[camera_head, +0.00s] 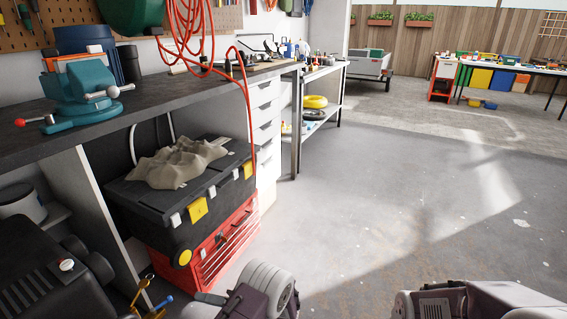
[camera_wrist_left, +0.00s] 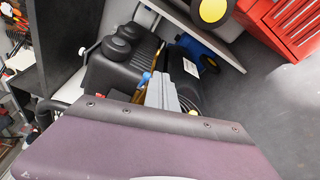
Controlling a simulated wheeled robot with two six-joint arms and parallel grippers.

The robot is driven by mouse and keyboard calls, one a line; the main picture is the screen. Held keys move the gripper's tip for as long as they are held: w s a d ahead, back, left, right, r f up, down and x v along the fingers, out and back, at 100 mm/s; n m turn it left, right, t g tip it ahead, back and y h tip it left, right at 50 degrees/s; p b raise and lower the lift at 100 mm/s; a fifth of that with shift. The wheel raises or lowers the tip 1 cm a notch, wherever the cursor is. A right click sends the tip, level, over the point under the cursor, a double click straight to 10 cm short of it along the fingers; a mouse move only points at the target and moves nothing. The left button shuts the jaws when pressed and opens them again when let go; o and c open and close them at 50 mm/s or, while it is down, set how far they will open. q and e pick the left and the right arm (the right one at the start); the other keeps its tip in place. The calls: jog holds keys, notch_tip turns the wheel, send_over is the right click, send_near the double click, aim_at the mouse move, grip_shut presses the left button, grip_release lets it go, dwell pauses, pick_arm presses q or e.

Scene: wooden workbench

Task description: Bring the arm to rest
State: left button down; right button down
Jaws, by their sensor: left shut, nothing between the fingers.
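My left gripper (camera_head: 207,298) is low at the bottom of the head view, left of centre. Its grey fingers point left, beside the red drawer cabinet and below the workbench top. In the left wrist view, the grey fingers (camera_wrist_left: 163,92) stick out past the purple gripper body and are shut with nothing between them. Part of my right arm (camera_head: 480,302) shows at the bottom right of the head view; its gripper is out of view.
The dark workbench (camera_head: 180,100) carries a teal vise (camera_head: 85,90). Under it are a black toolbox (camera_head: 225,180) with a grey cloth and a red drawer cabinet (camera_head: 225,245). A black machine (camera_head: 45,275) stands at lower left. The grey floor (camera_head: 400,200) to the right is clear.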

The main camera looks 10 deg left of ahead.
pick_arm(q)
jog(key=s+d+r+n+g+h, duration=0.1)
jog(key=s+r+n+g+h, duration=0.1)
jog(key=s+n+g+h, duration=0.85)
jog(key=s+d+r+n+t+h+p, duration=0.1)
jog(key=s+d+r+n+t+h, duration=0.2)
jog(key=n, duration=0.8)
jog(key=s+d+r+n+t+h, duration=0.2)
jog(key=d+n+t+h, duration=0.3)
jog(key=n, duration=0.6)
notch_tip(320, 180, up, 38)
jog(key=d+n+t+y+p, duration=0.1)
jog(key=p, duration=3.7)
jog(key=shift+w+d+r, duration=0.15)
jog(key=shift+w+r, duration=0.1)
jog(key=shift+w, duration=0.15)
jog(key=c, duration=1.5)
grip_release()
jog(key=shift+f+n+t, duration=0.2)
jog(key=shift+n+t, duration=0.05)
